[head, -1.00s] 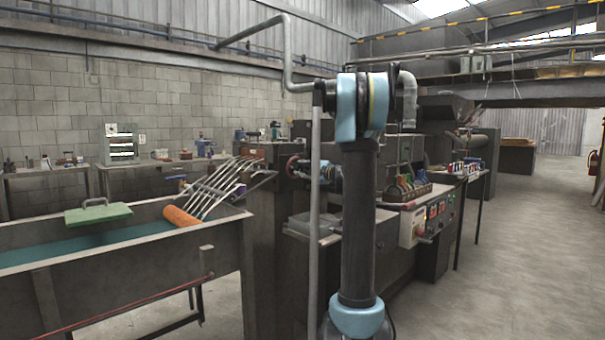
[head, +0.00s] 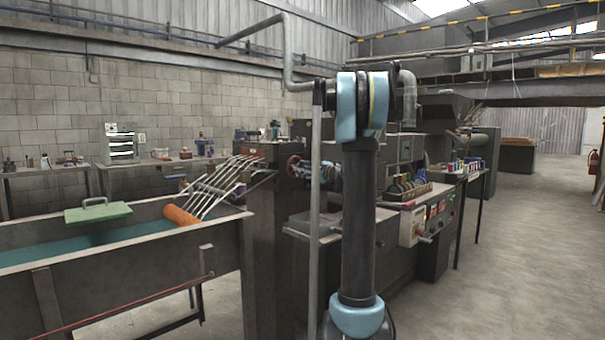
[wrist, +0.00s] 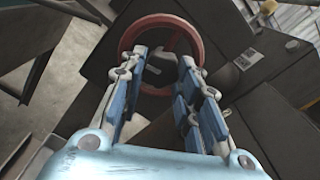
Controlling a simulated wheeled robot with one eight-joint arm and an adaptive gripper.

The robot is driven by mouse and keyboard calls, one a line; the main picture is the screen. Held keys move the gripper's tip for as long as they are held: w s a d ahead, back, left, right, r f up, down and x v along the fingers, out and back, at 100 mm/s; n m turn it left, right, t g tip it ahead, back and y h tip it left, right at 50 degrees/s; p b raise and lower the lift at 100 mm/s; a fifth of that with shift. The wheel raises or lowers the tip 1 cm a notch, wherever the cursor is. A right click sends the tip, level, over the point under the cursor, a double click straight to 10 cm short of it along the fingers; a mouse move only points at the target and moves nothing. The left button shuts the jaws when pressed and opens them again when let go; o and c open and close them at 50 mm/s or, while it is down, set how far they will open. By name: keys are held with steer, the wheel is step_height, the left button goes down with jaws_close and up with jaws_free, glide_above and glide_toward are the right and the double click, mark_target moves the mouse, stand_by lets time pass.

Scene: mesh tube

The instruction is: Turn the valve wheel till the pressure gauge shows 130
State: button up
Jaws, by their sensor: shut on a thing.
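The red valve wheel (wrist: 150,24) shows in the wrist view, on the face of a dark machine. In the head view the wheel (head: 294,163) is small, at the machine's left end, with my gripper (head: 312,169) against it from the right. In the wrist view, the two fingers of my gripper (wrist: 163,58) reach over the wheel, one to each side of its middle. They are shut on the wheel, with their tips well apart. Exactly where the pads touch is hidden. I cannot make out the pressure gauge or a reading in either view.
A grey trough (head: 130,262) with a green lid (head: 97,211) and an orange roller (head: 181,215) stands left of the machine. A thin upright post (head: 315,220) stands near my arm. A control panel (head: 425,220) is at right, with open floor (head: 530,265) beyond.

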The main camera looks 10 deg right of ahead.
stand_by(0.3)
steer(key=o, duration=1.1)
steer(key=shift+d, duration=0.1)
steer(key=v, duration=1.2)
steer(key=shift+f, duration=0.1)
